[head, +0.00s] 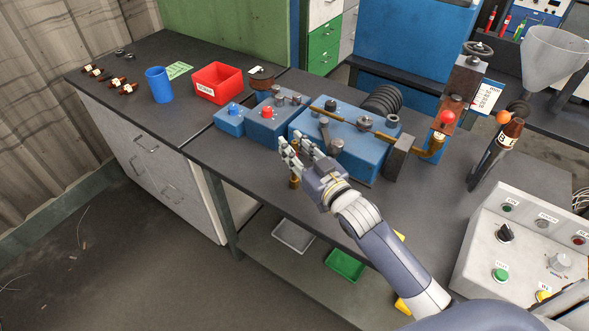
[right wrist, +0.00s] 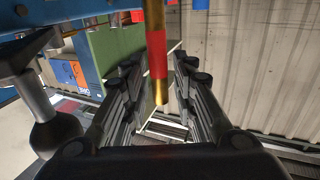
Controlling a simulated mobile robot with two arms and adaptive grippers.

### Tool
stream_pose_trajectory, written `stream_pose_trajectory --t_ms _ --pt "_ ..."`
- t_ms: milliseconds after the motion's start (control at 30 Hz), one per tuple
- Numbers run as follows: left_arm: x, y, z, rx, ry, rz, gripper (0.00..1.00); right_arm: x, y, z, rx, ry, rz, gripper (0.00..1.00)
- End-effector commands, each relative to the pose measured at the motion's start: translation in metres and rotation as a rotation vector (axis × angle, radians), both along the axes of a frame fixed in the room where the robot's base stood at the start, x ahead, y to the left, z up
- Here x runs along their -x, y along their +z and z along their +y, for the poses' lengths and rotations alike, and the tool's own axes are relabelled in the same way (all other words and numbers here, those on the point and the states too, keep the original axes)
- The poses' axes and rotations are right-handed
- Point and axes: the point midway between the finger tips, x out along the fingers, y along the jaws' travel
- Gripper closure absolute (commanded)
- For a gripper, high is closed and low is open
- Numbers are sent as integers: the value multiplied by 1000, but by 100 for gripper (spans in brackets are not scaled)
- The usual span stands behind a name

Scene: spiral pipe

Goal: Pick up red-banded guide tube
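The red-banded guide tube (right wrist: 157,62) shows in the right wrist view as a brass tube with a red band, entering from the top and ending in a brass tip. It lies between the two spread fingers of my right gripper (right wrist: 158,92), with a visible gap on each side. In the head view my right gripper (head: 300,158) is at the front of the blue machine, over the bench's front edge. A short brass piece (head: 294,182) shows just below its fingers; the fingers hide the rest. My left gripper is not in view.
The blue machine (head: 362,160) stands close behind my right gripper, with a brass rod and a bent brass pipe (head: 433,150). A blue cup (head: 158,85) and red bin (head: 217,84) stand left. A control box (head: 520,235) is at right.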

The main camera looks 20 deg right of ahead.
Motion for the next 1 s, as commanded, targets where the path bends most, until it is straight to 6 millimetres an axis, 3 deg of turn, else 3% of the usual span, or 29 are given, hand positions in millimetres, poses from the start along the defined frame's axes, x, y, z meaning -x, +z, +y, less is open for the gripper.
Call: stream_pose_trajectory --t_ms 33,67,567,833,1000 --pt "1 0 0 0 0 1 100 0 0 0 0 0 0 94" --pt "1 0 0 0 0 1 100 0 0 0 0 0 0 100" --pt "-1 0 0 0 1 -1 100 0 5 0 -1 0 -3 100" --pt "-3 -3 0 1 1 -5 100 0 40 -1 1 1 -9 100" --pt "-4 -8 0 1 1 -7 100 37 36 13 -5 2 1 100"
